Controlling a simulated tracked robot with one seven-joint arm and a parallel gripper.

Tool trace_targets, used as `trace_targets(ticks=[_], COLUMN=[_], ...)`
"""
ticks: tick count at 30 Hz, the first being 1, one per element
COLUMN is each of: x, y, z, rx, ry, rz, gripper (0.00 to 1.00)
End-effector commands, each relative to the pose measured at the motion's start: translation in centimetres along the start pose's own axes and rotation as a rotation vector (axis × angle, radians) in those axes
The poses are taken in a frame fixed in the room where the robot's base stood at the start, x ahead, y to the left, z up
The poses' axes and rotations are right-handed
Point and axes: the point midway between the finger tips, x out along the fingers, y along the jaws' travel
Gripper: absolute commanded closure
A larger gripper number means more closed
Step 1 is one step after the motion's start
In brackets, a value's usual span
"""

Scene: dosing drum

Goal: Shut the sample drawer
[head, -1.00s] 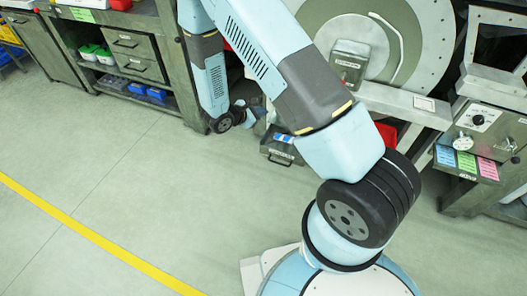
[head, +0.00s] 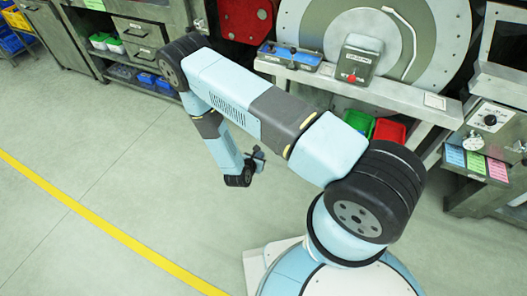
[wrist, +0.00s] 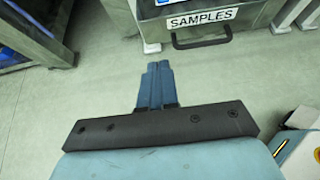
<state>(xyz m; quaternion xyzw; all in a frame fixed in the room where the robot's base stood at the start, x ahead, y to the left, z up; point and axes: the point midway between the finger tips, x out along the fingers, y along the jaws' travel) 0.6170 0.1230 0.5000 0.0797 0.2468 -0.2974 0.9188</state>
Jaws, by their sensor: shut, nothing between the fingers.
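The sample drawer (wrist: 248,18) shows at the top of the wrist view as a grey front with a white SAMPLES label and a dark bar handle (wrist: 202,42). A bit of blue and white shows at its top edge; how far the drawer stands out is cut off by the frame. My gripper (wrist: 155,68) is shut and empty, its blue fingertips left of and below the handle in the picture, apart from it.
A large drum (head: 440,45) stands at the back behind a grey bench. A green bin (head: 358,122) and a red bin (head: 389,130) sit below it. A control box (head: 488,118) is at right, a cabinet with drawers (head: 138,32) at left. The floor at left is clear.

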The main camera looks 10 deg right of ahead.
Motion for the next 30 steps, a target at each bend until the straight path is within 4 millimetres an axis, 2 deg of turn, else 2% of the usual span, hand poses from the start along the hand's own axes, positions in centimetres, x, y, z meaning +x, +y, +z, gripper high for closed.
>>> trace_targets(ticks=[15,18,24,30], x=[8.9,10.2,11.8,12.3], y=[-0.1,-0.1,-0.1,-0.1], z=[0.1,0.9,1.9,2.2], rx=[0.002,0.004,0.003,0.002], ry=[-0.001,-0.003,-0.001,-0.002], rz=[-0.003,-0.004,-0.003,-0.002], gripper=[1.0,1.0,1.0,1.0])
